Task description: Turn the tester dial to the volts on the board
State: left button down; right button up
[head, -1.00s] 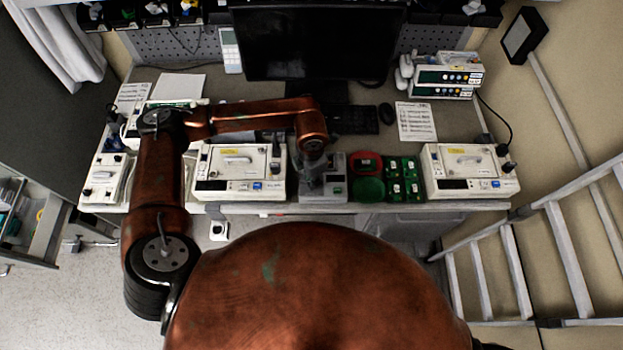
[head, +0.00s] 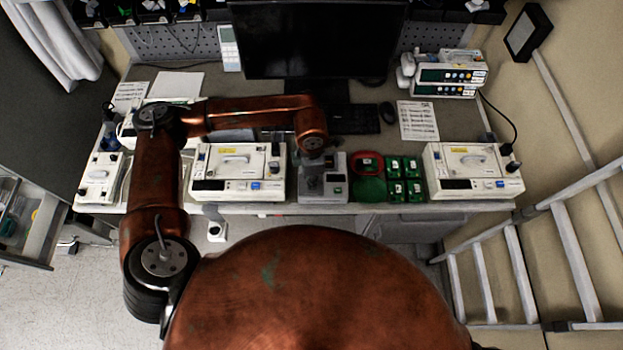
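The tester appears to be the small grey box (head: 335,190) at the front edge of the desk, near the middle. My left arm reaches over it from the left. My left gripper (head: 312,178) points down at the tester's left part and covers it. The dial is hidden or too small to make out under the gripper. I cannot tell whether the fingers touch it or how far apart they are. No board with a readable volts figure can be made out. My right gripper is out of view.
White pump units stand left (head: 238,172) and right (head: 473,170) of the tester. A monitor (head: 316,40) stands behind. A ladder (head: 515,270) is at the right.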

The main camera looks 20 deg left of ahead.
pick_arm(q)
jog(key=shift+m+b, duration=1.1)
jog(key=shift+m, duration=0.2)
jog(key=shift+m+b, duration=1.35)
jog(key=shift+m, duration=0.45)
jog(key=shift+m+b, duration=0.8)
jog(key=shift+m, duration=0.1)
jog(key=shift+m+b, duration=0.75)
jog(key=shift+m, duration=0.25)
jog(key=shift+m+b, duration=1.1)
jog(key=shift+m, duration=0.3)
jog(key=c, duration=2.1)
grip_release()
jog(key=shift+o, duration=0.8)
jog(key=shift+r, duration=0.15)
